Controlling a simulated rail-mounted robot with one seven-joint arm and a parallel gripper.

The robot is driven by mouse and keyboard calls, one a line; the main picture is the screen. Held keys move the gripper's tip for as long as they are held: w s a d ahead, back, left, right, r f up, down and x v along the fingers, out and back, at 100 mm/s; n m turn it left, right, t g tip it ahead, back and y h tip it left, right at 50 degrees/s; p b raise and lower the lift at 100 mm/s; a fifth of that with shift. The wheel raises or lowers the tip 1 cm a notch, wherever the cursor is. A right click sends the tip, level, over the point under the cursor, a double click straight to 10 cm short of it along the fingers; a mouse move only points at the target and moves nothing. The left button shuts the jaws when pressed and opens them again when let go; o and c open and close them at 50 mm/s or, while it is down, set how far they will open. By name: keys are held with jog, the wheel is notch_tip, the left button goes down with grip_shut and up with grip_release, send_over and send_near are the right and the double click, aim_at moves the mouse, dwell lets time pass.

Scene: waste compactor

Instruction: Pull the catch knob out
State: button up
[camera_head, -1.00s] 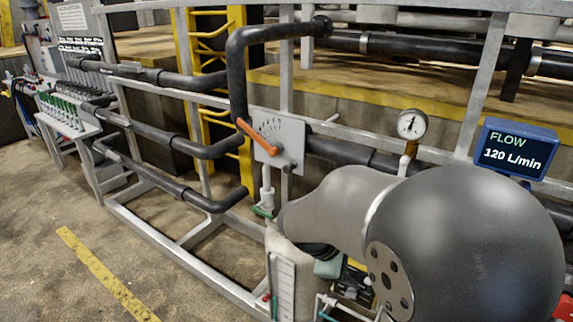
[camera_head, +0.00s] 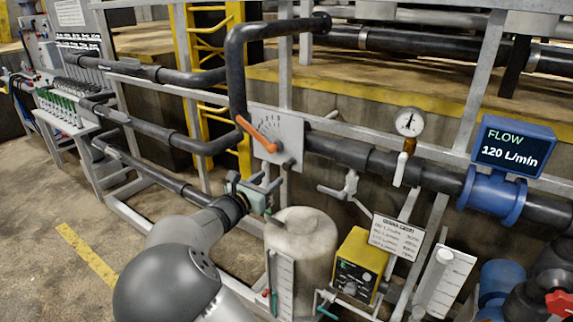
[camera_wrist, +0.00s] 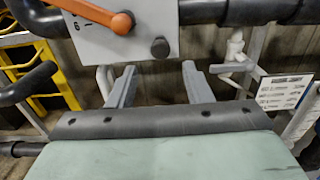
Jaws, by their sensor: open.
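The catch knob (camera_head: 288,163) is a small dark round knob at the lower right of a pale dial plate (camera_head: 292,128). It also shows in the wrist view (camera_wrist: 160,47), at the plate's lower edge. An orange lever (camera_head: 260,135) lies across the plate, up and left of the knob. My gripper (camera_head: 268,181) is open and empty, just below and left of the knob in the head view. In the wrist view its two grey fingers (camera_wrist: 159,68) stand apart, with the knob between and just beyond their tips. I see no contact with the knob.
Dark pipes run left and right of the plate along a grey frame (camera_head: 285,75). Below are a pale tank (camera_head: 305,240) and a yellow box (camera_head: 357,262). A gauge (camera_head: 409,121) and a blue flow display reading 120 L/min (camera_head: 513,143) are to the right.

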aim_at(285, 167)
jog(key=p+x, duration=0.1)
jog(key=x, duration=0.8)
jog(key=shift+w+d, duration=0.2)
jog(key=shift+w, duration=0.1)
